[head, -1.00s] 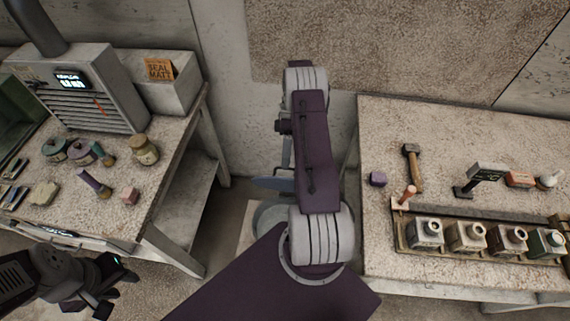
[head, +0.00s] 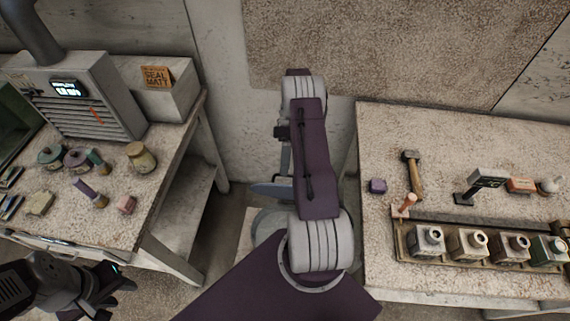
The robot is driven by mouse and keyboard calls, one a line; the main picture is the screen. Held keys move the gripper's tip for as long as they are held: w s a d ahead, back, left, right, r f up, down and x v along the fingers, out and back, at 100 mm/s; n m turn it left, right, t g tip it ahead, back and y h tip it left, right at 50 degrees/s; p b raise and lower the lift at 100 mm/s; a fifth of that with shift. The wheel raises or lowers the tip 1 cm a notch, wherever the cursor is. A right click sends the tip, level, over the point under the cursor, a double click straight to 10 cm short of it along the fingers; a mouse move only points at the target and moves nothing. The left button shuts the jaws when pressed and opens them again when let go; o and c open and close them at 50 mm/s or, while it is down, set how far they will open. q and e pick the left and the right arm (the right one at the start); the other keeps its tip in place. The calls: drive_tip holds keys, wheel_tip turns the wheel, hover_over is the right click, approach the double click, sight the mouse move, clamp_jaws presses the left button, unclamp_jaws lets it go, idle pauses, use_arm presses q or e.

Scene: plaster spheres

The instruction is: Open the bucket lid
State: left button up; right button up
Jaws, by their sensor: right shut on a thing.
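A pale grey bucket (head: 264,226) stands low between the two tables, mostly hidden behind my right arm. A blue-grey lid (head: 268,190) shows as a flat edge above the bucket's rim, left of the arm, and seems raised off it at the back. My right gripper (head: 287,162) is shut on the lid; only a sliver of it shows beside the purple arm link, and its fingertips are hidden. My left gripper (head: 112,283) is low at the left, in front of the left table and away from the bucket; its jaws are too dark to read.
The left table (head: 120,225) holds jars, a grey machine (head: 85,95) and small blocks. The right table (head: 450,130) holds a hammer (head: 413,173), a purple block (head: 378,186) and a tray (head: 403,240) of square bottles. The table edges flank the narrow gap around the bucket.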

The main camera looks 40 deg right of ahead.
drive_tip(key=shift+w+d+f, duration=0.1)
drive_tip(key=shift+d+f, duration=0.05)
drive_tip(key=shift+f, duration=0.05)
idle(0.6)
drive_tip(key=v, duration=0.7)
drive_tip(key=shift+r+b, duration=0.35)
drive_tip(key=shift+b, duration=0.05)
